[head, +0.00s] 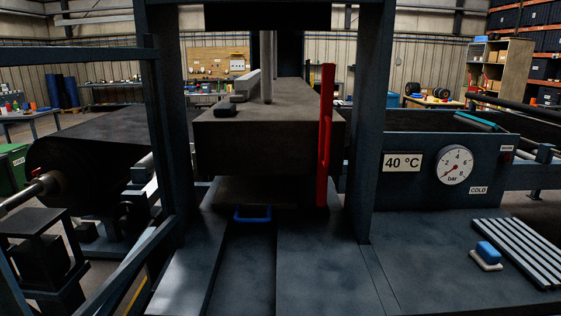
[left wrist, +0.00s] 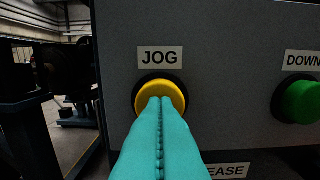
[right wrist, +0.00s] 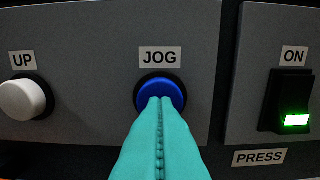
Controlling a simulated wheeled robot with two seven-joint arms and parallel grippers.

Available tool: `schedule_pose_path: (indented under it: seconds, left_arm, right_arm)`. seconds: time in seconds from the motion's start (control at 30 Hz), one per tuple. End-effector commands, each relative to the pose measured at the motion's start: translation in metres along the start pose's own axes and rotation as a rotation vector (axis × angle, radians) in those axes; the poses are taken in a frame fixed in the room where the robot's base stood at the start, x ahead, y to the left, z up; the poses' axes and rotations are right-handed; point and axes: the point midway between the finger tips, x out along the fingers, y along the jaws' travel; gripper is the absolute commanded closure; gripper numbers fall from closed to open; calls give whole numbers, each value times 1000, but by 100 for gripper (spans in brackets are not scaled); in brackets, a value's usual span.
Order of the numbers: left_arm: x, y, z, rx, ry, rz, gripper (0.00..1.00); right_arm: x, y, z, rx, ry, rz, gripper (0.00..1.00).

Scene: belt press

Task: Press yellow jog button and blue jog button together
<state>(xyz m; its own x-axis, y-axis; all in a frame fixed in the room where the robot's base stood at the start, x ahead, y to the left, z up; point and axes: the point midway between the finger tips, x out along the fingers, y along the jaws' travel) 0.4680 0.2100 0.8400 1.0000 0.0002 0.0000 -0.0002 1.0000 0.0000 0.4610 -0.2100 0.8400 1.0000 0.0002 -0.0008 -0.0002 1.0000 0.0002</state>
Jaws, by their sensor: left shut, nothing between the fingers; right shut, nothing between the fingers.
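The yellow jog button (left wrist: 160,93) sits under a JOG label on a grey panel in the left wrist view. My left gripper (left wrist: 160,101) is shut and empty, its teal fingertips in front of the button's lower middle. The blue jog button (right wrist: 160,92) sits under another JOG label in the right wrist view. My right gripper (right wrist: 160,101) is shut and empty, its tips in front of the blue button's lower middle. Contact or pressing depth cannot be told for either. Neither gripper nor button shows in the head view.
A green DOWN button (left wrist: 302,101) is right of the yellow one. A white UP button (right wrist: 24,98) is left of the blue one, and a lit ON switch (right wrist: 291,101) is right. The head view shows the press block (head: 258,149) and a red post (head: 325,135).

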Motion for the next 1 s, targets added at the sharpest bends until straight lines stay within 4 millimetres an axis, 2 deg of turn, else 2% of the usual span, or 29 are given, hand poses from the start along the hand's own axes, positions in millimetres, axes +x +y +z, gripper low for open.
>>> schedule_pose_path:
  seconds: [1.0]
  left_arm:
    - [1,0,0,0,0,0,100]
  right_arm:
    - [8,0,0,0,-1,0,100]
